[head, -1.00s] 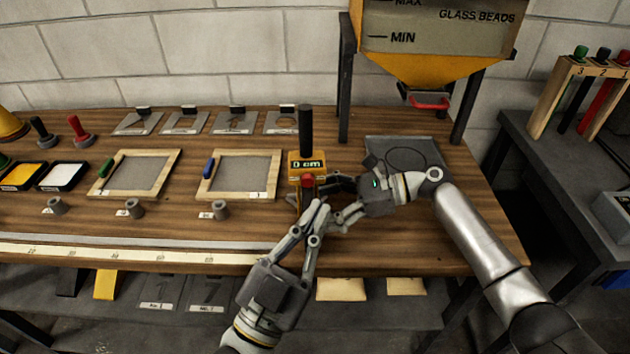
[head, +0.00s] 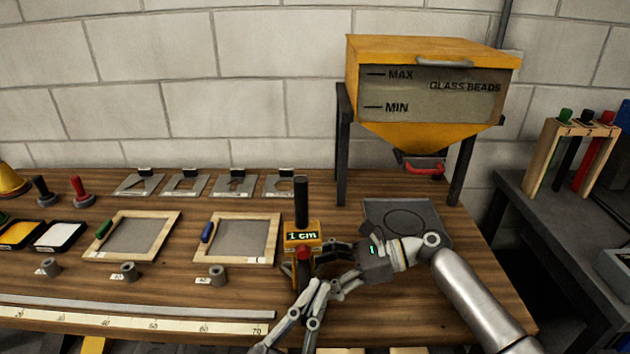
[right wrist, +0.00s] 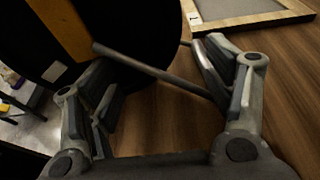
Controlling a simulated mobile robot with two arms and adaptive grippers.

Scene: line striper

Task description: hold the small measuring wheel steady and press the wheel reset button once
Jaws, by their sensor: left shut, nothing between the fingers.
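The small measuring wheel (head: 301,228) stands upright near the front of the wooden table, with a black handle and a yellow head whose display reads 1 cm. Its red reset button (head: 303,253) is below the display. My left gripper (head: 320,287) is shut and empty, just below and right of the button, apart from it. My right gripper (head: 335,263) is at the wheel's right side. In the right wrist view its fingers (right wrist: 155,75) are apart, with a thin metal rod crossing between them and the black wheel disc (right wrist: 135,30) beyond. The disc's contact with the fingers is unclear.
A yellow glass-beads hopper (head: 430,95) stands behind on dark legs, with a dark plate (head: 400,220) below it. Wooden frames (head: 237,240) and small grey cylinders (head: 217,275) lie to the left. A ruler strip (head: 150,322) runs along the front edge.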

